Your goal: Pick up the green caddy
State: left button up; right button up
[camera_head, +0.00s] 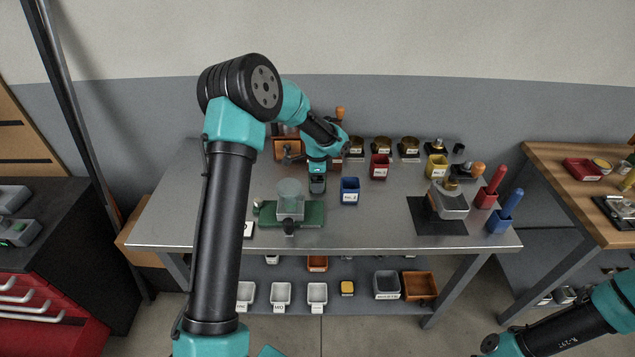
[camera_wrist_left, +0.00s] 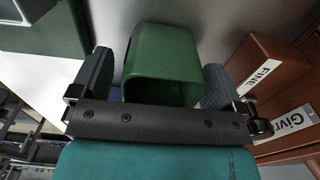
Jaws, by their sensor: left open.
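The green caddy (camera_wrist_left: 160,62) is a small open-topped square cup, seen close in the left wrist view. My left gripper (camera_wrist_left: 157,82) is open, with one dark finger on each side of the caddy. I cannot tell whether either finger touches it. In the head view my left gripper (camera_head: 318,184) points down over the steel table, left of the blue caddy, and the green caddy cannot be made out there. My right arm shows at the lower right of the head view, but its gripper is not in view.
The blue caddy (camera_head: 349,191) stands close on the right, with a red caddy (camera_head: 380,167) and yellow caddy (camera_head: 436,167) beyond. A grinder-like device (camera_head: 290,200) on a green base is just in front. A wooden box (camera_wrist_left: 268,65) labelled "FINE" is beside the gripper.

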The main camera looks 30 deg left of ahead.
pick_arm(q)
jog(key=shift+c, duration=0.4)
jog(key=c, duration=1)
jog(key=shift+r, duration=0.1)
notch_tip(320, 180, up, 10)
jog(key=shift+f, duration=0.1)
dwell(0.6)
